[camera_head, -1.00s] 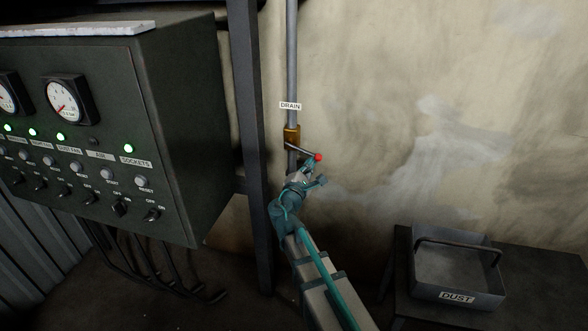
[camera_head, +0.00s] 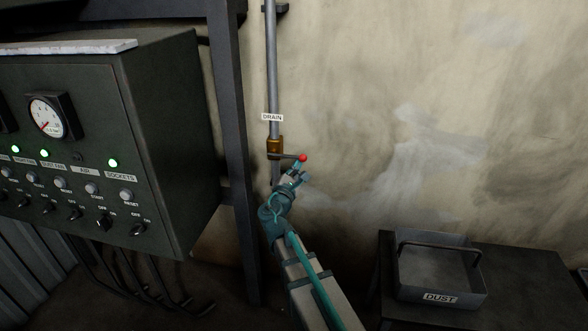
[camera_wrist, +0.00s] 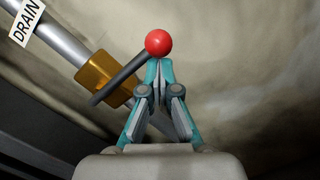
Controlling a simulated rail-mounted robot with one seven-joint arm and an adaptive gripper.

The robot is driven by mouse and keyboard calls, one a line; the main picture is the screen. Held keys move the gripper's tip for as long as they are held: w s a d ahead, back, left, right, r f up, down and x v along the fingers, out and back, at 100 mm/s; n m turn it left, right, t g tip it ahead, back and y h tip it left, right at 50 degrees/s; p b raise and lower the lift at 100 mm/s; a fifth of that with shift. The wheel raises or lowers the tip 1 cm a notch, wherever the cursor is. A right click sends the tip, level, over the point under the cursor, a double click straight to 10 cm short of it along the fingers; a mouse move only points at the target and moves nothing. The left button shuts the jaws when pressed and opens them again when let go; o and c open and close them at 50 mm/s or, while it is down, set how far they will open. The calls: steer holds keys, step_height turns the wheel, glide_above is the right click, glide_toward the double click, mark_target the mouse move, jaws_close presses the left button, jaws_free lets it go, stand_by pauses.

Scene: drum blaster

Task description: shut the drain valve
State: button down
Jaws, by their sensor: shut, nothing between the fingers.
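The drain valve is a brass body (camera_head: 275,147) on a vertical grey pipe (camera_head: 271,70), under a white DRAIN label (camera_head: 272,117). Its dark lever (camera_head: 288,156) points right, nearly level and across the pipe, and ends in a red ball knob (camera_head: 303,158). My gripper (camera_head: 301,176) is just below the knob. In the wrist view, the brass body (camera_wrist: 105,78), the lever (camera_wrist: 120,80) and the red knob (camera_wrist: 158,43) show clearly. My gripper's fingertips (camera_wrist: 165,66) are together with nothing between them, right by the underside of the knob; I cannot tell whether they touch it.
A dark control panel (camera_head: 110,150) with gauges, green lamps and switches stands at the left. A dark post (camera_head: 235,150) runs between it and the pipe. A DUST tray (camera_head: 440,298) sits on a dark table (camera_head: 535,275) at the lower right. The wall right of the valve is clear.

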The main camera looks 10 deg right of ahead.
steer(key=shift+d, duration=0.1)
steer(key=s+a+f+b, duration=0.3)
steer(key=s+a+f, duration=0.1)
steer(key=s+a, duration=0.3)
steer(key=shift+s+f, duration=0.25)
steer(key=shift+s, duration=0.3)
steer(key=shift+a, duration=0.1)
